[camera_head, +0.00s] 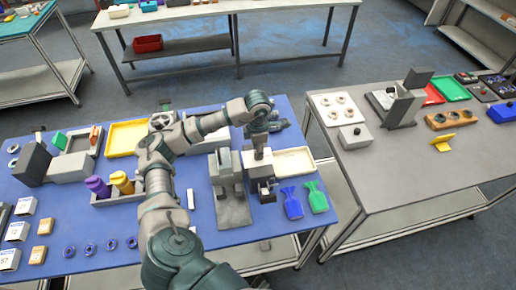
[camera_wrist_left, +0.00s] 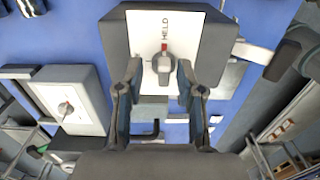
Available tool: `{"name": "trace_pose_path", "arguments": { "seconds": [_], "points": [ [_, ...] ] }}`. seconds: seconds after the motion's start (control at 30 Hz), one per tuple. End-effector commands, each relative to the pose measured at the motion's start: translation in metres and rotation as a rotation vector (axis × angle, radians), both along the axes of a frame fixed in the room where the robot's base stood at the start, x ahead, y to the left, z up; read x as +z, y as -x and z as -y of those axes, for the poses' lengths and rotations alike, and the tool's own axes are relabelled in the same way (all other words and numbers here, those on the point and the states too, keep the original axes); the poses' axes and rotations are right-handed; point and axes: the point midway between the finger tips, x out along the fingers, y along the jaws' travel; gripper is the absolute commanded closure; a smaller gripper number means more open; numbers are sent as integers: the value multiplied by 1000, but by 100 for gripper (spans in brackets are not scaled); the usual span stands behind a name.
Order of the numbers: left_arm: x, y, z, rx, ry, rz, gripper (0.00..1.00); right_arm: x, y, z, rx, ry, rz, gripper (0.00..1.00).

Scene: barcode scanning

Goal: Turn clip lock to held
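The clip lock shows in the left wrist view as a dark grey box with a white face plate (camera_wrist_left: 140,28) marked HELD. Its grey knob (camera_wrist_left: 162,68) carries a red mark that points up toward the word HELD. My left gripper (camera_wrist_left: 158,82) is open, with one finger on each side of the knob's lower part. I cannot tell whether the fingers touch the knob. In the head view my left gripper (camera_head: 262,155) is low over the blue table, by small grey fixtures, and largely hides what is under it. My right gripper is not in view.
A tall grey stand (camera_head: 231,200) is left of the gripper. Another white panel with a knob (camera_wrist_left: 66,108) is at left in the wrist view. A grey table (camera_head: 400,180) stands at right.

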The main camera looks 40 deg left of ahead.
Motion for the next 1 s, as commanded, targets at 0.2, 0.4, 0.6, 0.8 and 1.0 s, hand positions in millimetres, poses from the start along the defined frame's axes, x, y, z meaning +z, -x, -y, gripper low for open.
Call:
{"name": "trace_pose_path", "arguments": {
  "seconds": [0.2, 0.4, 0.6, 0.8, 1.0],
  "points": [
    [17, -1, 0, 0, 1, 1, 62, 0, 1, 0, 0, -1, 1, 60],
    [64, -2, 0, -2, 2, 4, 62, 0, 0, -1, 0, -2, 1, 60],
    [100, -3, -1, 0, 0, 3, 62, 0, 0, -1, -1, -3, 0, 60],
    [115, -3, -2, 1, 1, 1, 62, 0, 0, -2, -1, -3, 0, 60],
    [118, -3, -2, 1, 2, -1, 62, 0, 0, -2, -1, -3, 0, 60]
  ]
}}
